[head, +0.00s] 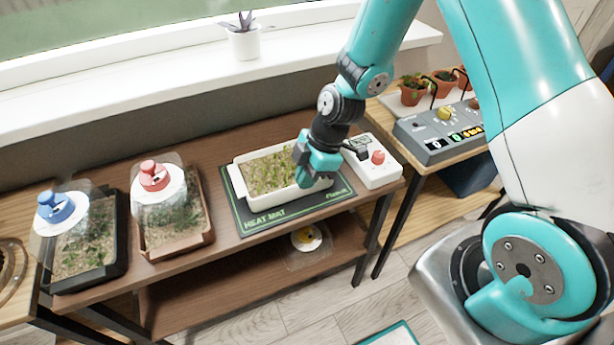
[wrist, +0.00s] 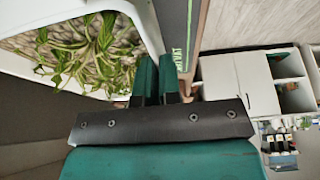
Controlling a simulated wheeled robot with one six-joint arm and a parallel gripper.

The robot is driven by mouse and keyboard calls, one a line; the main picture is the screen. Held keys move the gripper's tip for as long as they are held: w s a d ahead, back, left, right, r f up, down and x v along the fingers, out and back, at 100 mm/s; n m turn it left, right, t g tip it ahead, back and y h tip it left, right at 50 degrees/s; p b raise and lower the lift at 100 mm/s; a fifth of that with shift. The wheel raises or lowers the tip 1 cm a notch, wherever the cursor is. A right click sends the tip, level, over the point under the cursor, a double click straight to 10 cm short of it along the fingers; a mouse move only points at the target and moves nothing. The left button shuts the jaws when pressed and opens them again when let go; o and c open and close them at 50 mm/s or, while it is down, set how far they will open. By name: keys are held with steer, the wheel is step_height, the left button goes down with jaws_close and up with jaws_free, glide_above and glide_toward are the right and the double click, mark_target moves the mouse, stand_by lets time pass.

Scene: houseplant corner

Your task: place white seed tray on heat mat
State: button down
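The white seed tray (head: 244,168), filled with soil and green seedlings, is over the dark green heat mat (head: 238,213), within its outline. I cannot tell whether it rests fully on the mat. My gripper (head: 312,178) is at the tray's right end wall. In the wrist view my gripper's fingers (wrist: 157,65) are close together, straddling the rim of the white tray (wrist: 148,22), with seedlings to the left. The heat mat's edge with green print (wrist: 182,50) shows to the right of the fingers. The fingertips are partly hidden.
A white controller with a red knob (head: 378,157) stands just right of the mat. A brown tray with a red-knobbed clear dome (head: 207,238) and a dark tray with a blue-knobbed dome (head: 125,265) stand left. A yellow-knobbed lid (head: 308,238) lies on the lower shelf.

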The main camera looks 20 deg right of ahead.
steer(key=shift+f, duration=0.2)
steer(key=c, duration=1.3)
jaws_free()
steer(key=v, duration=1.2)
steer(key=s+a+r+m, duration=0.3)
steer(key=s+r, duration=0.1)
steer(key=s, duration=0.2)
steer(key=s+a+r+m, duration=0.2)
steer(key=s+r+m, duration=0.2)
steer(key=s+r, duration=0.1)
steer(key=s+a+r+m, duration=0.3)
steer(key=s+r+m, duration=0.1)
steer(key=s, duration=0.3)
steer(key=shift+s+a+r, duration=0.2)
steer(key=shift+a+r, duration=0.15)
steer(key=shift+r, duration=0.1)
